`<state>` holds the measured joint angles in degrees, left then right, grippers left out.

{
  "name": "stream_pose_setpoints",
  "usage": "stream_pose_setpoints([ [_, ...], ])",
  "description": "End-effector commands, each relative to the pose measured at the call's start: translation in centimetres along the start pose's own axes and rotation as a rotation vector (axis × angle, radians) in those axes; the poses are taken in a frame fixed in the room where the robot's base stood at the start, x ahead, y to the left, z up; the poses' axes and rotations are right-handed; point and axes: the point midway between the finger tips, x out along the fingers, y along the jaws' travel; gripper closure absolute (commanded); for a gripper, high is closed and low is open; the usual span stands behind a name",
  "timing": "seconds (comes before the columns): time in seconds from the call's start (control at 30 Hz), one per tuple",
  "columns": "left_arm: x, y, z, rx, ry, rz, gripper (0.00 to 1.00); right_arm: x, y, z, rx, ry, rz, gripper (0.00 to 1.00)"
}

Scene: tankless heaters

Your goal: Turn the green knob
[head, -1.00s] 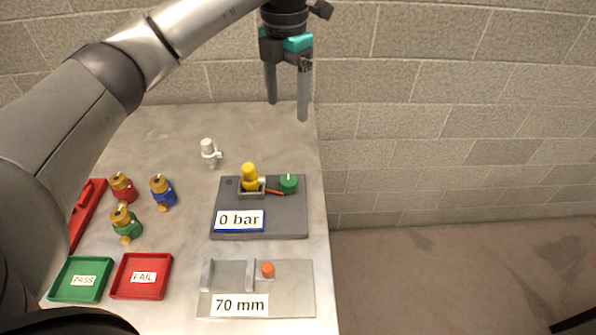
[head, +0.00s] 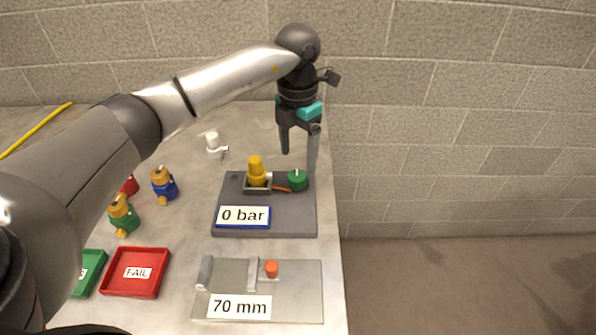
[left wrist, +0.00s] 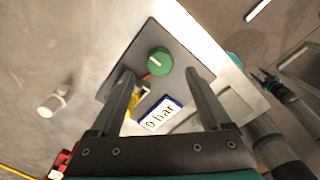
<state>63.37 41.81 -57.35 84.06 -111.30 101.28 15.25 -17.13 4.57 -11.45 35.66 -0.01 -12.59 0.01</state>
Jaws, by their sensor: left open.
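The green knob (head: 298,180) sits at the back right of a dark grey plate (head: 290,222), with a thin light mark on its top. In the left wrist view the knob (left wrist: 159,62) lies ahead of the fingertips, roughly between their lines. My left gripper (head: 299,162) is open and empty, fingers pointing down, above and just behind the knob. It appears apart from the knob. A yellow fitting (head: 257,172) stands in a small holder left of the knob, with an orange strip between them.
A "0 bar" display (head: 243,216) is on the plate's front. In front lies a "70 mm" plate (head: 300,305) with an orange button. Blue (head: 164,186) and green (head: 124,216) fittings, a white fitting (head: 214,142) and a red FAIL tray (head: 137,272) are left. The table's right edge is close to the knob.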

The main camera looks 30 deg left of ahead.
Motion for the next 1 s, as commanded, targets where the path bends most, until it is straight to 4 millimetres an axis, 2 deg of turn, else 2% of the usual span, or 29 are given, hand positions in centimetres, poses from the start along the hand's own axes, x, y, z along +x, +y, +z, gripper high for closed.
stream_pose_setpoints([
  [0.03,1.2,0.0,-0.1,-0.001,0.003,-0.002,0.19,0.2,0.0,0.0,0.000,0.000,0.000,0.50],
  [0.1,2.4,0.0,0.0,-0.001,0.003,-0.002,0.19,0.3,0.0,0.0,0.000,0.000,0.000,0.50],
  [0.3,4.8,-0.1,0.0,0.001,0.001,-0.002,0.19,0.5,0.0,0.1,0.001,0.000,0.000,0.50],
  [0.7,5.3,0.0,0.0,0.000,-0.001,0.000,0.20,0.6,0.0,0.1,0.001,-0.002,0.000,0.50],
  [1.0,5.3,0.0,0.0,0.000,-0.001,0.000,0.54,0.6,-0.1,0.2,0.000,-0.003,-0.001,0.50],
])
